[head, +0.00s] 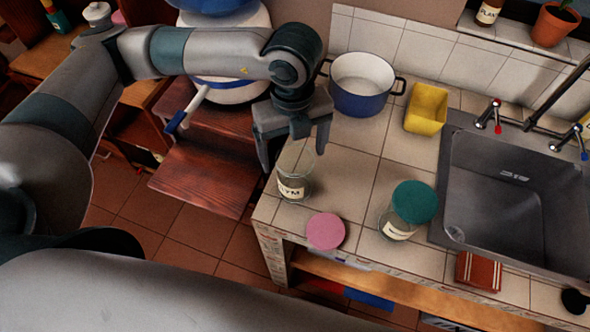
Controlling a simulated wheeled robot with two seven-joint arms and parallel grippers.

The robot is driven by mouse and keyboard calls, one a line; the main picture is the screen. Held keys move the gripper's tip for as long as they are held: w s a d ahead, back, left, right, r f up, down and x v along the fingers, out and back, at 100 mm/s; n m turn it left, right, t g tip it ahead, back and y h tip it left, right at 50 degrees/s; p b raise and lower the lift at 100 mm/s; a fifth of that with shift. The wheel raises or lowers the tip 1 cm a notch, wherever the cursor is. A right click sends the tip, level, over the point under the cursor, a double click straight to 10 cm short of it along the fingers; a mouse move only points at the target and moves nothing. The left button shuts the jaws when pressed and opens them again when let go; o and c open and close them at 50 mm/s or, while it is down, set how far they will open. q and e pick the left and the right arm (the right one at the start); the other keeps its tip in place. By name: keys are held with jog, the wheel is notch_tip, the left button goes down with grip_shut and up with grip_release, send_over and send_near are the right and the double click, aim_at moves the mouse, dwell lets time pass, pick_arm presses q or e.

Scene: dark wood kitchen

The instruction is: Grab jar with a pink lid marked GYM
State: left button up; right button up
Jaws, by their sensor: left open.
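A clear glass jar (294,187) stands upright near the counter's left front edge. Its pale label carries dark letters, partly readable as "YM". No lid shows on it. My right gripper is not in view.
A glass jar with a teal lid (414,202) stands to the right, beside the sink (515,200). A blue pot (362,85) and a yellow container (426,108) stand behind. Wooden steps (205,165) are left of the counter. Tiles between jar and pot are clear.

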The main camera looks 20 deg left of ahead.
aim_at(295, 168)
pick_arm(q)
jog(key=shift+f, duration=0.3)
jog(key=f+p, duration=0.1)
jog(key=f, duration=0.1)
jog(key=f+p, duration=0.2)
jog(key=f, duration=0.1)
jog(key=shift+s+d+f, duration=0.1)
jog(key=shift+s+d, duration=0.1)
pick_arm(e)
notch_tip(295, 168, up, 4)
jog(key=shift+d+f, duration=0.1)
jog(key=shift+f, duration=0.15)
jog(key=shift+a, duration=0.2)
pick_arm(q)
jog(key=c, duration=1.5)
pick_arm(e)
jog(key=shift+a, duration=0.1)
